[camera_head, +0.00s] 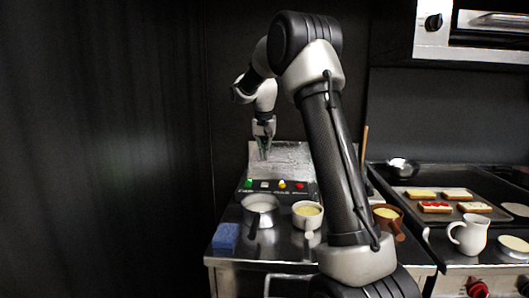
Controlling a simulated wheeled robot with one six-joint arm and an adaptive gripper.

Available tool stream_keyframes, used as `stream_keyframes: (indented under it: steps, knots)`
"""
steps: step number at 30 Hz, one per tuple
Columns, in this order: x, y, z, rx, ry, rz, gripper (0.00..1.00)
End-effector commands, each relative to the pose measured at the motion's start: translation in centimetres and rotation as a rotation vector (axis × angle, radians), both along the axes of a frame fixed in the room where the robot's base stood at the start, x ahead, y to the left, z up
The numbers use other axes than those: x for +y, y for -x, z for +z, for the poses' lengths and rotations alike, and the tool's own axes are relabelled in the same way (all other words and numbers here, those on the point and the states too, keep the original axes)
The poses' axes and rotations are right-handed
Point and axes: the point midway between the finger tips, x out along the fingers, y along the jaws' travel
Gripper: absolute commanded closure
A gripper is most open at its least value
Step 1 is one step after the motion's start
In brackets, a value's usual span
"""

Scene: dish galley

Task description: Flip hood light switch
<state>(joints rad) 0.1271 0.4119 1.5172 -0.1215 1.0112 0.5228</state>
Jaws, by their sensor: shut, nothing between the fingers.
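My gripper (264,154) is shut and empty, pointing down in front of a speckled grey upright panel (293,158) at the back of the counter. Below it is a dark control strip (271,194) with small green, white, yellow and red controls. The gripper is above this strip and appears apart from it. I cannot tell which control, if any, is the hood light switch. A steel unit (427,42) with a black knob (433,21) is at the upper right, far from my gripper. My arm hides part of the panel and the strip's right end.
A steel pot (260,211), a white pot (307,214) and a blue sponge (225,237) stand on the counter before the strip. A brown pan (389,217), a white jug (469,236) and a tray of toast (407,196) are at right. Dark wall fills the left.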

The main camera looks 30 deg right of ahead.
Motion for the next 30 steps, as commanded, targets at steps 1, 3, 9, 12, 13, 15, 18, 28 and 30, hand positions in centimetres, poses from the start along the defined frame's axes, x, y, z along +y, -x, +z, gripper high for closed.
stream_keyframes:
  steps: [1, 3, 9, 12, 13, 15, 18, 28, 30]
  knots:
    - [-0.2, -0.1, -1.2, 0.004, 0.0, 0.0, 1.0]
    - [-0.4, -0.4, -2.8, 0.004, 0.0, 0.0, 1.0]
    - [-0.7, -1.0, -6.6, 0.002, 0.0, 0.001, 1.0]
    - [-0.6, -0.8, -8.1, 0.001, 0.0, 0.001, 1.0]
    - [-0.5, -0.8, -8.5, 0.002, -0.001, 0.001, 1.0]
    - [-0.5, -0.7, -9.1, 0.001, 0.0, 0.001, 1.0]
    - [-0.4, -0.7, -9.7, 0.001, 0.0, 0.001, 1.0]
    - [-0.4, -0.6, -9.9, 0.0, 0.0, 0.002, 1.0]
    - [-0.4, -0.6, -10.0, 0.0, 0.0, 0.002, 1.0]
